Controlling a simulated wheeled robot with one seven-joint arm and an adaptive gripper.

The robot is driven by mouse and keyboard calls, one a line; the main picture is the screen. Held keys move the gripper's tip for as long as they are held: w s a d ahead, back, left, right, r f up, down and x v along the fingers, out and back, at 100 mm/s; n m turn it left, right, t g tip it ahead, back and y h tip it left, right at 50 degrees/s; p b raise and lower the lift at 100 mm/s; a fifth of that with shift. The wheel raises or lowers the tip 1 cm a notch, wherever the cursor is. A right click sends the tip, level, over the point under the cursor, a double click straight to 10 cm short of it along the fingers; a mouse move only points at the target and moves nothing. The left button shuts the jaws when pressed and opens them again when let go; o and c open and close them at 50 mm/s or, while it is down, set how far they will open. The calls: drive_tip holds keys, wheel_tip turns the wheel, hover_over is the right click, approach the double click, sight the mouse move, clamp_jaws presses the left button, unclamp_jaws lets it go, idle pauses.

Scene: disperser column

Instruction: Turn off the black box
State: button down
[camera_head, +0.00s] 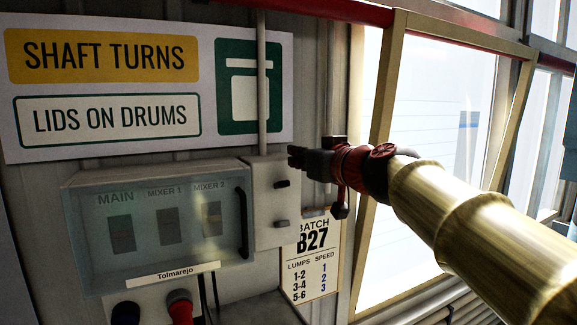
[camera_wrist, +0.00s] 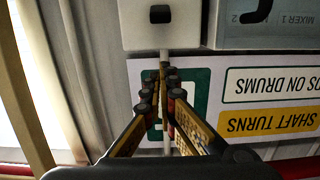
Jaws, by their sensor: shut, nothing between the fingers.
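I see no separate black box. A pale panel box (camera_head: 75,230) has a clear cover over three dark switches, MAIN (camera_head: 120,233), MIXER 1 (camera_head: 170,226) and MIXER 2 (camera_head: 211,218). The cover looks closed, with a black handle (camera_head: 242,222) at its right. A label reading "Tolmarejo" (camera_head: 172,274) is below. A white side box (camera_head: 265,205) carries two dark knobs; its upper knob (camera_head: 282,184) is just below my gripper (camera_head: 294,158). In the wrist view my gripper (camera_wrist: 160,92) is shut and empty, below the side box (camera_wrist: 190,22) and its dark knob (camera_wrist: 160,14).
A black knob (camera_head: 126,312) and a red knob (camera_head: 180,306) sit under the panel. A sign reading "SHAFT TURNS" (camera_head: 105,140) is above, and a conduit (camera_head: 262,80) rises from the side box. A batch card (camera_head: 318,240) hangs right, beside the window frame (camera_head: 383,110).

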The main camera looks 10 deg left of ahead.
drive_tip(key=p, duration=0.2)
hover_over(286, 183)
drive_tip(key=shift+f, duration=0.15)
drive_tip(key=shift+w+a+f, duration=0.1)
drive_tip(key=shift+w+f, duration=0.1)
drive_tip(key=shift+w, duration=0.05)
drive_tip(key=shift+s+d+f+b, duration=0.15)
drive_tip(key=shift+s+f+b, duration=0.05)
drive_tip(key=shift+f, duration=0.35)
drive_tip(key=shift+s+d+f+b, duration=0.1)
drive_tip(key=shift+s+f+b, duration=0.05)
drive_tip(key=shift+f, duration=0.35)
drive_tip(key=shift+s+d+f, duration=0.25)
drive_tip(key=shift+s+f, duration=0.1)
drive_tip(key=shift+f, duration=0.1)
drive_tip(key=shift+w+f, duration=0.1)
drive_tip(key=shift+f, duration=0.2)
drive_tip(key=shift+r, duration=0.1)
drive_tip(key=shift+f+b, duration=0.25)
drive_tip(key=shift+b, duration=0.8)
